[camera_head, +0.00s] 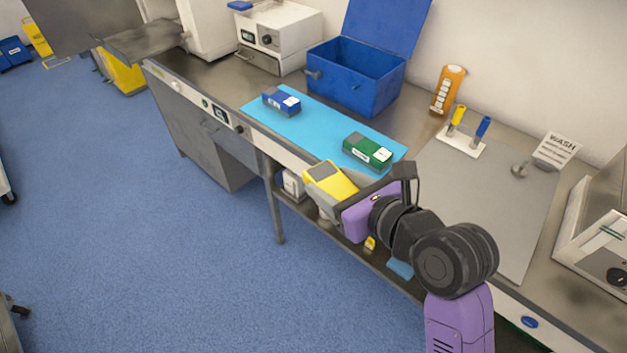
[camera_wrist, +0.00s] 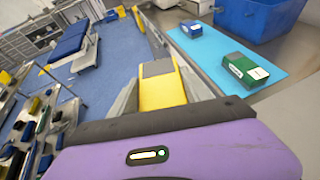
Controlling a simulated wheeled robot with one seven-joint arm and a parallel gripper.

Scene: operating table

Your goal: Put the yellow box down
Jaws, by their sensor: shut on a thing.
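The yellow box (camera_head: 329,179), with a grey patch on top, is held in my gripper (camera_head: 327,200) at the front edge of the counter, by the near end of the blue mat (camera_head: 318,121). In the wrist view the yellow box (camera_wrist: 160,88) sits between the two grey fingers of my gripper (camera_wrist: 163,92), which is shut on it. It appears to be above or just in front of the counter edge; its exact height I cannot tell. The box's underside is hidden.
A blue box (camera_head: 281,101) and a green box (camera_head: 367,151) lie on the mat, with bare mat between them. An open blue bin (camera_head: 352,86) stands behind. An orange holder (camera_head: 448,89) and a white stand with yellow and blue tools (camera_head: 461,146) are further right.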

